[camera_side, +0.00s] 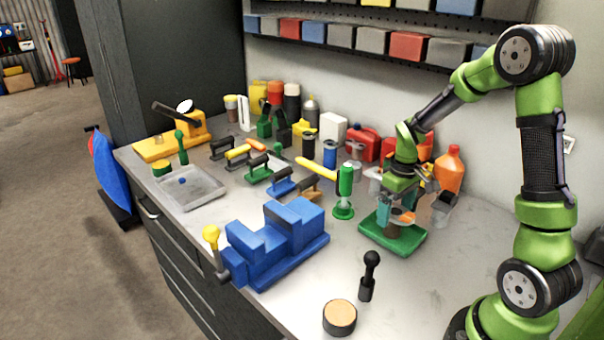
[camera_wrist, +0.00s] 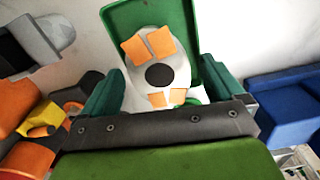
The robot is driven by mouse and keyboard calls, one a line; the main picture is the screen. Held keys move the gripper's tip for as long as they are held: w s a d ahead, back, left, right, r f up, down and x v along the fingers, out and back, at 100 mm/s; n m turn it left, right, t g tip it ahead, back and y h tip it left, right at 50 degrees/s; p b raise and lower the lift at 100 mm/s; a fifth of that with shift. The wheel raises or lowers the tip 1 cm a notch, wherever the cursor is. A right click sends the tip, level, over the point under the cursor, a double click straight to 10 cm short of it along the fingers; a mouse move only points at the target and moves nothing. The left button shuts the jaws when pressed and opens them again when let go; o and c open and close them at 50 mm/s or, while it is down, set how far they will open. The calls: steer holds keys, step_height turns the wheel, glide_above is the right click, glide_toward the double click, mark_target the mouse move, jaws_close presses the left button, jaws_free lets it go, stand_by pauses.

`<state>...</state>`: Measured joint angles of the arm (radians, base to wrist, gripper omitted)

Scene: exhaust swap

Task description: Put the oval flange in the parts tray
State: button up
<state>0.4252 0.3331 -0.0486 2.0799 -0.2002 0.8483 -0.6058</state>
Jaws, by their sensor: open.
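A pale oval piece with orange patches and a dark round centre, which looks like the oval flange (camera_wrist: 180,80), sits over a green base (camera_wrist: 125,18) in the wrist view. In the side view the green base (camera_side: 378,238) stands right of the vise, and my gripper (camera_side: 396,212) is low over it, partly hiding the piece. My gripper (camera_wrist: 160,88) is open, with dark green fingers left and right of the oval piece. A shallow grey tray (camera_side: 205,201), likely the parts tray, lies at the far left of the bench with a small blue item in it.
A blue vise (camera_side: 275,245) stands between my gripper and the grey tray. Several clamps, bottles and cans crowd the back. A black-knobbed tool (camera_side: 369,275) and round block (camera_side: 340,318) stand in front.

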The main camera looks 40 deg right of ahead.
mark_target(395, 211)
steer(key=shift+r, duration=0.1)
step_height(395, 211, up, 12)
steer(key=s+a+r+m+t+y, duration=0.1)
steer(key=s+a+r+t, duration=0.2)
steer(key=a, duration=0.6)
steer(key=s+a+r+m+t+y, duration=0.1)
steer(key=s+a+r+t, duration=0.2)
steer(key=a, duration=0.7)
steer(key=shift+s+a+r+m+t, duration=0.2)
steer(key=shift+s+m+t, duration=0.3)
steer(key=shift+s, duration=0.6)
steer(key=shift+r, duration=0.1)
